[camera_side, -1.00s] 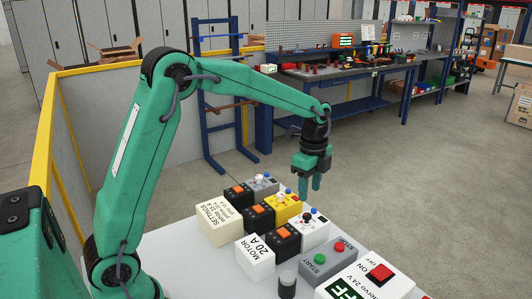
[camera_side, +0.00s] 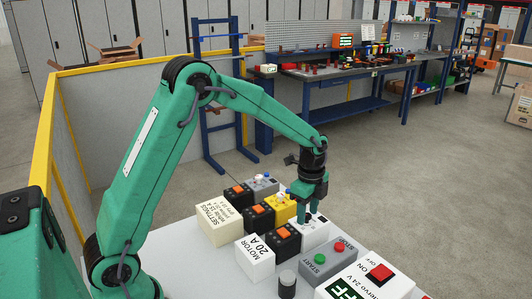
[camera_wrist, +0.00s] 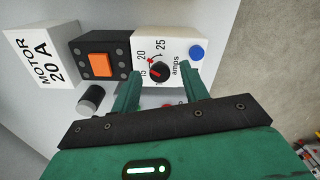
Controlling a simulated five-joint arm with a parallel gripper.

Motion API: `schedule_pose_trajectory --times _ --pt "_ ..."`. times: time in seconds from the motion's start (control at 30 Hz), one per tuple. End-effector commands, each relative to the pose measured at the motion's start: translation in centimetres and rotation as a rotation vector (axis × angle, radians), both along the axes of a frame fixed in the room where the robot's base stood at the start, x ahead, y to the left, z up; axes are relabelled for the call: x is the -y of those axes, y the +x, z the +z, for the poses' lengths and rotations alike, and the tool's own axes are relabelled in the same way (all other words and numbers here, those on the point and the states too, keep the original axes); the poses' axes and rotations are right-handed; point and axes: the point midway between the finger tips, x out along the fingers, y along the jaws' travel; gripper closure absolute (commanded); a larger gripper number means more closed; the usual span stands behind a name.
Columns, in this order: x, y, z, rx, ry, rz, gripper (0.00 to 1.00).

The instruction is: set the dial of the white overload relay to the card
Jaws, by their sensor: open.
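The white overload relay (camera_side: 306,236) stands in the front row, joined to a black block with an orange button (camera_side: 284,232). Its black dial (camera_wrist: 158,71) shows in the wrist view, with a scale of 15, 20 and 25 amps and a small red mark near 20. My gripper (camera_wrist: 160,84) is open, with its fingers on either side of the dial; I cannot tell whether they touch it. In the side view my gripper (camera_side: 309,217) is low over the relay and hides the dial. A white card block (camera_side: 254,258) reads MOTOR 20 A. A settings card (camera_side: 219,226) has small, hard-to-read lines.
A yellow relay (camera_side: 279,206) and a grey relay (camera_side: 262,186) stand behind. A start/stop box (camera_side: 328,260) and a servo supply box (camera_side: 372,277) with a red switch are close in front. A dark cylinder (camera_side: 287,284) stands near the MOTOR card.

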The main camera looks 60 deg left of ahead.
Motion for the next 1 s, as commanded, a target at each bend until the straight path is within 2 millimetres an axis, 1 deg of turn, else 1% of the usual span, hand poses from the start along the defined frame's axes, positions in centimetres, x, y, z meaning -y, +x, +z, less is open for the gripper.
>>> schedule_pose_trajectory --times 0.2,0.27,0.4,0.43,0.77,1.0 --pt "0.00 -0.01 -0.02 0.000 0.000 0.000 0.55" --pt "0.00 -0.01 -0.01 0.000 0.000 0.000 0.67" --pt "0.00 -0.01 0.00 0.000 0.000 0.000 0.95" --pt "0.00 -0.01 0.00 0.000 0.000 0.000 1.00" --pt "0.01 -0.02 0.03 0.000 0.000 0.025 1.00" --pt "0.00 -0.01 0.05 0.000 0.000 0.119 1.00"
